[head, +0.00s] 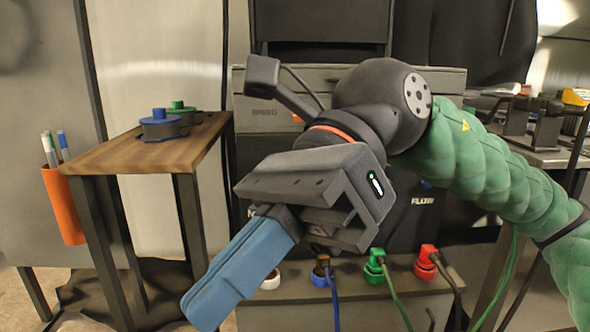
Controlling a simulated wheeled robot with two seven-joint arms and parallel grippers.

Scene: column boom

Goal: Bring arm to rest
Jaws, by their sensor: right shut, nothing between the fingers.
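My right arm (470,160), in a green padded sleeve, comes in from the right and reaches across the middle of the head view. Its gripper (215,295) points down and to the left, with long blue fingers closed together and nothing between them. The gripper hangs in the air in front of the bench and partly hides the cabinet behind it. My left gripper is not in view.
A wooden side table (150,150) stands at left with blue (160,127) and green (178,108) knob-like pieces. An orange holder (63,205) with pens hangs beside it. Green (375,268) and red (426,262) plugs with cables sit on a low ledge (300,296).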

